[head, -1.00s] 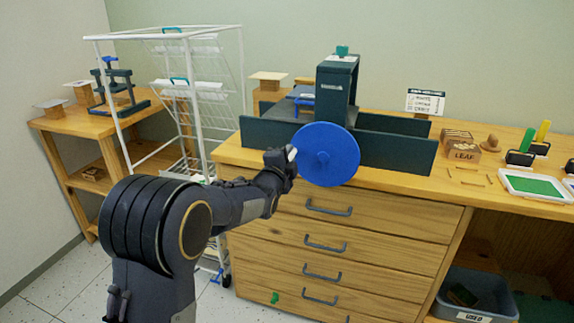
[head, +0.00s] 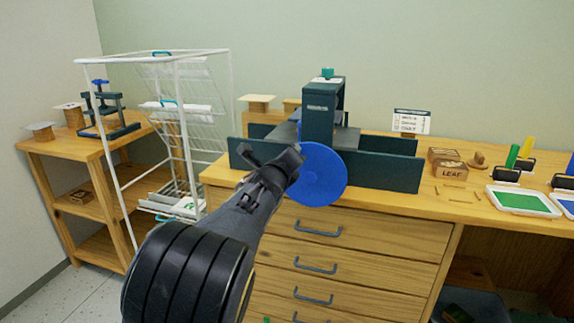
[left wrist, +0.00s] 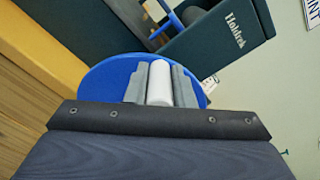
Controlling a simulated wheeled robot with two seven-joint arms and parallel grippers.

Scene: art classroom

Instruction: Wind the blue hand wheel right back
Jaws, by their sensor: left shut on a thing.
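The blue hand wheel (head: 322,176) is mounted on the front of the dark green press (head: 324,110) on the wooden cabinet. My left gripper (head: 294,158) is at the wheel's upper left edge. In the left wrist view the blue wheel (left wrist: 98,80) lies behind the fingers. There my left gripper (left wrist: 159,85) is shut on the wheel's white handle (left wrist: 159,82), with a grey finger on each side. The arm hides part of the wheel's left rim in the head view. My right gripper is not in view.
A white wire rack (head: 172,60) stands left of the cabinet. Stamp blocks marked LEAF (head: 452,171) and a green ink pad (head: 522,201) lie on the right of the cabinet top. Drawer handles (head: 318,228) stick out below the wheel.

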